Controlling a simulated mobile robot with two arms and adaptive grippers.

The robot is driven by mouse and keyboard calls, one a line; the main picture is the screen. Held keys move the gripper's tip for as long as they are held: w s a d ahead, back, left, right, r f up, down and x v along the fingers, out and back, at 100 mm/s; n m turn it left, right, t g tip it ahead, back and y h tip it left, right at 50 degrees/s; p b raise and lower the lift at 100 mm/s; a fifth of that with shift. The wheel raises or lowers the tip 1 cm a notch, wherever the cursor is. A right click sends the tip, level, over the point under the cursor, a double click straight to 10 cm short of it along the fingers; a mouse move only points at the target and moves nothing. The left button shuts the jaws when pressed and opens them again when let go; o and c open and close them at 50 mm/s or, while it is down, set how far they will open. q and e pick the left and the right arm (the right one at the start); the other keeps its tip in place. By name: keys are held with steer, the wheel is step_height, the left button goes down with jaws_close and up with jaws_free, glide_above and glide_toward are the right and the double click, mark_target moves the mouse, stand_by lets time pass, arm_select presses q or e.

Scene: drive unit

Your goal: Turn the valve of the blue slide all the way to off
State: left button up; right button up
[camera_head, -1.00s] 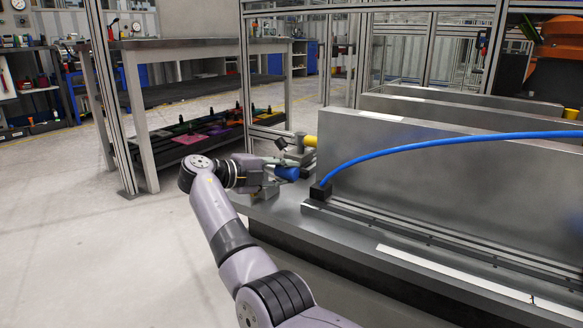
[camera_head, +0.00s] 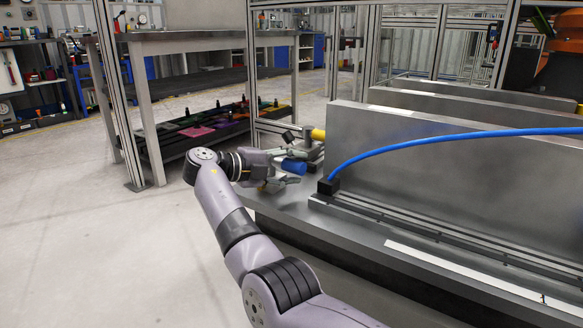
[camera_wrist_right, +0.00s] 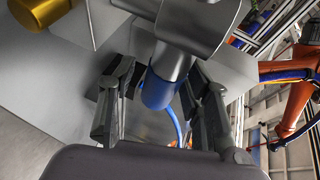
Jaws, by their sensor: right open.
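The blue valve handle (camera_head: 293,167) is a short blue cylinder at the near left end of the metal bench. My right gripper (camera_head: 288,170) is beside it, with its fingers spread on either side. In the right wrist view the blue handle (camera_wrist_right: 158,92) hangs on a grey metal stem between the two open fingers (camera_wrist_right: 160,88), with gaps visible around it. The blue hose (camera_head: 450,137) runs to a black block (camera_head: 328,187) on the rail. My left gripper is not in view.
A yellow cylinder (camera_head: 318,134) stands just behind the blue handle and also shows in the wrist view (camera_wrist_right: 38,10). Tall grey metal plates (camera_head: 430,150) stand to the right. A workbench (camera_head: 200,42) is at the back left, and the floor on the left is clear.

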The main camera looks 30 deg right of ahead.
steer(key=v, duration=1.2)
steer(key=shift+s, duration=0.1)
stand_by(0.5)
